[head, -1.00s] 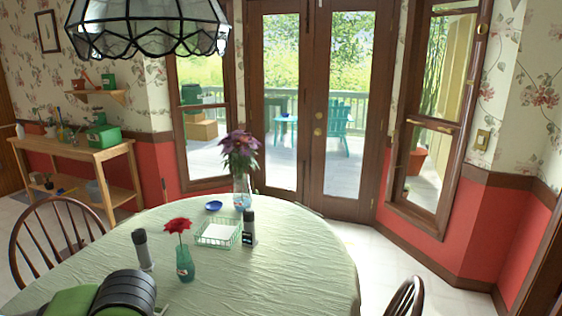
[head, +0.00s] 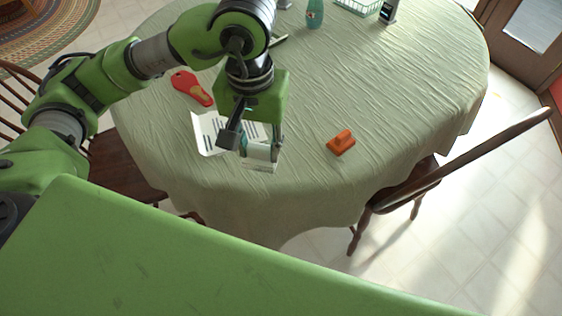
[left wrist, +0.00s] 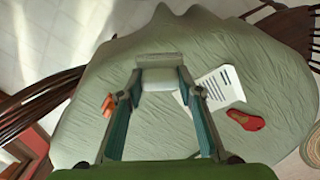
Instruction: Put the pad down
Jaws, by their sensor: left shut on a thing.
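The pad (head: 259,152) is a small, pale, whitish block at the near edge of the round table, below my left gripper (head: 247,138). My left gripper is shut on it. In the left wrist view the pad (left wrist: 160,79) sits between the two fingertips of the gripper (left wrist: 160,86), with the cloth behind it. I cannot tell whether it touches the tabletop. Part of it is hidden by the fingers in the head view. My right gripper is not in view.
The table (head: 400,90) has a pale green cloth. A printed sheet (head: 207,130) lies beside the pad, with a red object (head: 190,88) behind it. An orange object (head: 341,142) lies to the right, with bare cloth around it. A chair (head: 420,185) stands at the right edge.

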